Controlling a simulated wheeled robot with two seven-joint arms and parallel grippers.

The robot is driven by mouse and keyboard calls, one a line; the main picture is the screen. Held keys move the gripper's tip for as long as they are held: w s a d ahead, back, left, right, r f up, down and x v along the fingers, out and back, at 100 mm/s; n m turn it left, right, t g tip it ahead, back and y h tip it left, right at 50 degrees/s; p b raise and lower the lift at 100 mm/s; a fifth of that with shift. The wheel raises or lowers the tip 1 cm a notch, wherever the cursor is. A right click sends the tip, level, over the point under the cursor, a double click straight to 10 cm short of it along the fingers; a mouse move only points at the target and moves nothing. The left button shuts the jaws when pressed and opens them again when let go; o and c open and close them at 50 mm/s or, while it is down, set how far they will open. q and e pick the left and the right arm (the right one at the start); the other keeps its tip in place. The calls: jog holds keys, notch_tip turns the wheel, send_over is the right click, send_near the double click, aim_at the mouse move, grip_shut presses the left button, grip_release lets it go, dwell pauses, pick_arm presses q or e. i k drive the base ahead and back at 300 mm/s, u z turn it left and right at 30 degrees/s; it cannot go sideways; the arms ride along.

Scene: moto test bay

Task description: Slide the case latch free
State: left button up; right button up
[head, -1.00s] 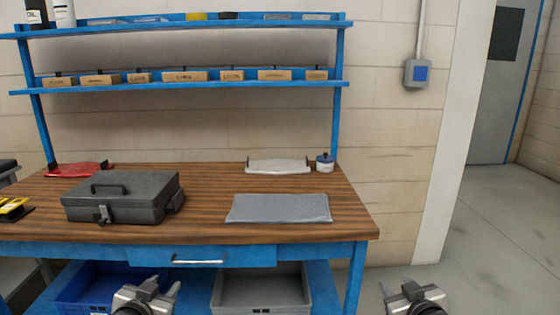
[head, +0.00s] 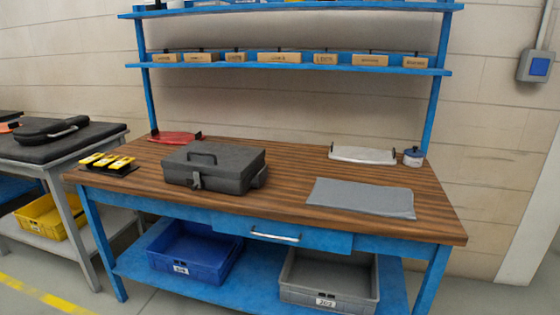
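A dark grey case (head: 222,165) with a black carry handle on its lid stands shut on the left half of the wooden workbench (head: 290,170). Its front latch (head: 196,181) is a small grey piece on the front face, left of the middle. A second fitting (head: 260,178) shows at the case's right end. Whether the latch is engaged is too small to tell. Neither of my grippers is in the head view now.
Yellow-and-black items (head: 107,163) lie left of the case, a red tray (head: 175,138) behind it. A grey cloth (head: 361,197), white tray (head: 362,154) and small blue-and-white pot (head: 413,157) are to the right. A drawer handle (head: 275,235) sticks out in front. Blue (head: 190,266) and grey (head: 325,295) bins sit below.

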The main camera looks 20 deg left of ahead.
aim_at(198, 184)
jog(key=k, duration=0.4)
jog(key=u, duration=0.6)
jog(key=i, duration=1.4)
jog(key=z, duration=0.4)
